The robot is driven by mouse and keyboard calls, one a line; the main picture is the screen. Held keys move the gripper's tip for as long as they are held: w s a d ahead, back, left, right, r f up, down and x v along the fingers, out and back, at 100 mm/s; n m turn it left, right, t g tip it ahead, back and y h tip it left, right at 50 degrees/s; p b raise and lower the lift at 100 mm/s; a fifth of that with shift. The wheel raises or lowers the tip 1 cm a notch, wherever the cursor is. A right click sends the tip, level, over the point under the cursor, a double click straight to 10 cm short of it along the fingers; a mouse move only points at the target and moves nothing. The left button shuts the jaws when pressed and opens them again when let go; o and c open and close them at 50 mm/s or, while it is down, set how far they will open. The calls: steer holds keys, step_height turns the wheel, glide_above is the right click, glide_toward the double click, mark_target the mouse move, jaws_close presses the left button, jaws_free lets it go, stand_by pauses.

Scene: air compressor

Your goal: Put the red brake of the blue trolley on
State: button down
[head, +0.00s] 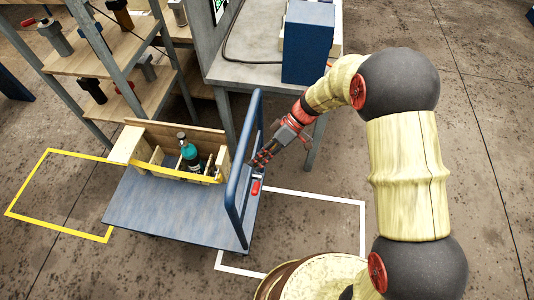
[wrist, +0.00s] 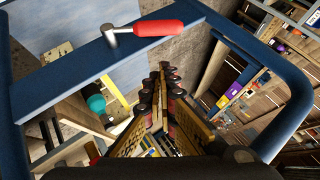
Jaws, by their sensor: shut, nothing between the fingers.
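The blue trolley (head: 170,212) stands in the middle of the head view, with its upright blue handle frame (head: 230,194) on its right side. The red brake (head: 256,187) is a small lever low on the handle side. In the wrist view the red brake (wrist: 158,27) is a red grip on a short metal arm above a blue bar of the trolley (wrist: 62,78). My gripper (head: 256,163) is beside the handle frame, close to the brake. In the wrist view my gripper (wrist: 165,72) is shut and empty, with its tips apart from the red grip in the picture.
A wooden toolbox (head: 133,147) with a teal bottle (head: 190,152) sits on the trolley. A workbench (head: 245,76) with a blue box (head: 308,42) stands behind, and a shelf rack (head: 105,55) at left. White floor lines (head: 364,225) mark the area right of the trolley; floor there is clear.

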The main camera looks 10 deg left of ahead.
steer(key=s+f, duration=0.1)
steer(key=s+f+b, duration=0.1)
steer(key=f, duration=0.1)
steer(key=shift+a+f, duration=0.2)
steer(key=shift+s+d+f, duration=0.1)
steer(key=shift+s+f, duration=0.35)
steer(key=shift+s+f+b, duration=0.45)
steer(key=shift+f+b, duration=0.05)
steer(key=shift+b, duration=0.2)
steer(key=shift+s+f, duration=0.1)
steer(key=shift+s, duration=0.15)
steer(key=w+d+r+p, duration=0.1)
steer(key=w+d+r, duration=0.1)
steer(key=r, duration=0.3)
steer(key=w+d+r+p, duration=0.2)
steer(key=w+d+r, duration=0.1)
steer(key=r, duration=0.3)
steer(key=shift+w, duration=0.55)
